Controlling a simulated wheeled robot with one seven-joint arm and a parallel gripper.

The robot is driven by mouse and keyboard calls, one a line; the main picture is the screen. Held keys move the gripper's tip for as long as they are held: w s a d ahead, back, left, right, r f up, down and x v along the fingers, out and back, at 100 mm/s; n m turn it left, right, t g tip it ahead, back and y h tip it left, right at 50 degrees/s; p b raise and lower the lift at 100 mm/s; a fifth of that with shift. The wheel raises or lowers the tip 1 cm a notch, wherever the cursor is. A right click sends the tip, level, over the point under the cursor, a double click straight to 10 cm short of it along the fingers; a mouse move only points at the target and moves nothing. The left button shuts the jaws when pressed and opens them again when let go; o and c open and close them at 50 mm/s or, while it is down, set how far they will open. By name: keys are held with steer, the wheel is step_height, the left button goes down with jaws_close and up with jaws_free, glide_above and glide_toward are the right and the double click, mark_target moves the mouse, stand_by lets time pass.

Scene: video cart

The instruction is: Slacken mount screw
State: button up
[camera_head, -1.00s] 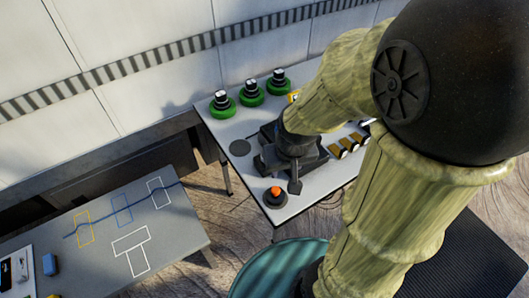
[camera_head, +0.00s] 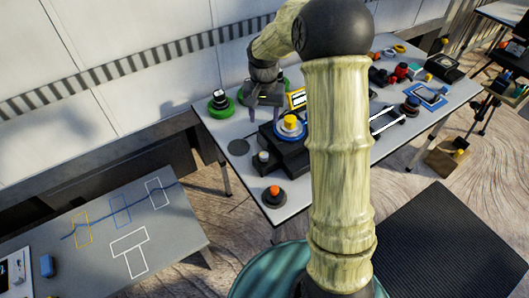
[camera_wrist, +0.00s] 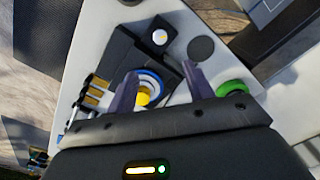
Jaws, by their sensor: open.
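A black mount block (camera_head: 288,153) stands on the white table, and it also shows in the wrist view (camera_wrist: 125,50). I cannot tell which knob is the mount screw. My gripper (camera_head: 266,114) is open and empty, behind the block in the head view. In the wrist view its fingers (camera_wrist: 158,88) partly overlap the blue ring.
An orange knob on a black base (camera_head: 273,196) stands near the front corner. A green-based white-topped piece (camera_head: 221,101) and a grey disc (camera_head: 238,147) lie left. Several small parts and a blue tray (camera_head: 428,96) fill the right side. A lower grey table (camera_head: 180,232) is at left.

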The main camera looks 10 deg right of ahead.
mark_target(264, 154)
step_height(264, 154, down, 17)
steer(key=p, duration=0.3)
steer(key=shift+f, duration=0.2)
stand_by(0.4)
steer(key=shift+c, duration=0.2)
steer(key=c, duration=0.9)
